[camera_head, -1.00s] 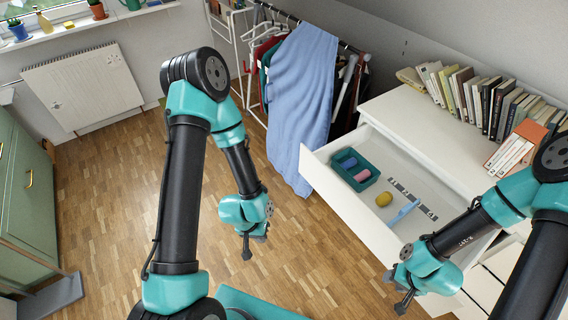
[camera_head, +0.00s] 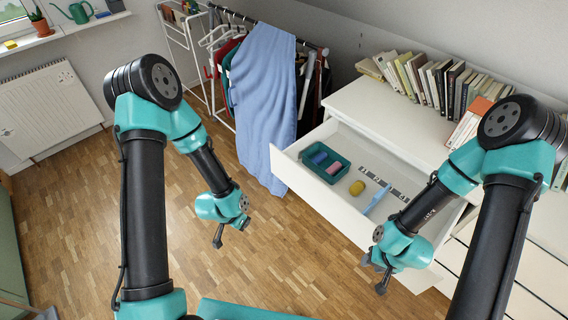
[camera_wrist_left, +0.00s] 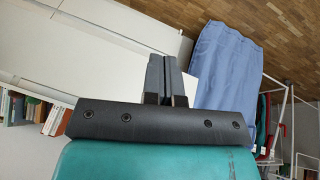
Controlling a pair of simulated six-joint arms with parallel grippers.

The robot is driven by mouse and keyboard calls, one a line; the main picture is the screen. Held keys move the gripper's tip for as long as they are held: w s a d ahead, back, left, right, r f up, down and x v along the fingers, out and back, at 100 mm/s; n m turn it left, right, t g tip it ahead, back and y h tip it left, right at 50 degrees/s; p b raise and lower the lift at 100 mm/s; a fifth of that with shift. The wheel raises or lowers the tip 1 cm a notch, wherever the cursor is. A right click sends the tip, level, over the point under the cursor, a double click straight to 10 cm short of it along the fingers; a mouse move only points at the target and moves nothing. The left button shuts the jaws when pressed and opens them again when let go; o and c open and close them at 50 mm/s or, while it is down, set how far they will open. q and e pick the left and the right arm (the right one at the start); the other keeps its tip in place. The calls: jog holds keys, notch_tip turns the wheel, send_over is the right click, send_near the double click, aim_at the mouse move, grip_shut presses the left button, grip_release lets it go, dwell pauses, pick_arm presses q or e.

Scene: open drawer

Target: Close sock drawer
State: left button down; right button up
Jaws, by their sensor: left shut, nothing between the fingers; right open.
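The white drawer (camera_head: 322,203) is pulled out of the white dresser (camera_head: 398,112), its front facing the lower left. Inside lie a teal tray (camera_head: 341,173) with a blue roll and a pink roll, a yellow ball-like item (camera_head: 357,188) and a light blue item (camera_head: 377,201). My left gripper (camera_head: 218,240) hangs above the floor, left of the drawer and apart from it. It is shut and empty; its fingers (camera_wrist_left: 166,78) meet in the left wrist view. My right gripper (camera_head: 378,283) is open, in front of the drawer's near right part. My right arm hides part of the drawer.
Books (camera_head: 432,80) stand on the dresser top. A clothes rack with a long blue cloth (camera_head: 264,103) stands close to the drawer's far left. A radiator (camera_head: 46,108) is on the left wall. The wooden floor (camera_head: 85,210) around my left gripper is clear.

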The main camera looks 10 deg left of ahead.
pick_arm(q)
jog(key=w+d+r+m+t, duration=0.1)
jog(key=w+r+m, duration=0.3)
jog(key=w+m, duration=0.5)
jog(key=w+d+r+m+t+h, duration=0.1)
jog(key=w+d+r+m+t, duration=0.1)
jog(key=w+m, duration=0.7)
notch_tip(320, 180, up, 2)
jog(key=shift+w+r+m+t, duration=0.1)
jog(key=shift+w+m+t, duration=0.3)
jog(key=shift+m+t, duration=0.6)
send_near(288, 162)
jog(key=x, duration=0.6)
jog(key=shift+s+a+f, duration=0.1)
jog(key=shift+s+f, duration=0.15)
jog(key=shift+f, duration=0.15)
jog(key=shift+w+d, duration=0.25)
jog(key=shift+w, duration=0.1)
jog(key=shift+w, duration=0.15)
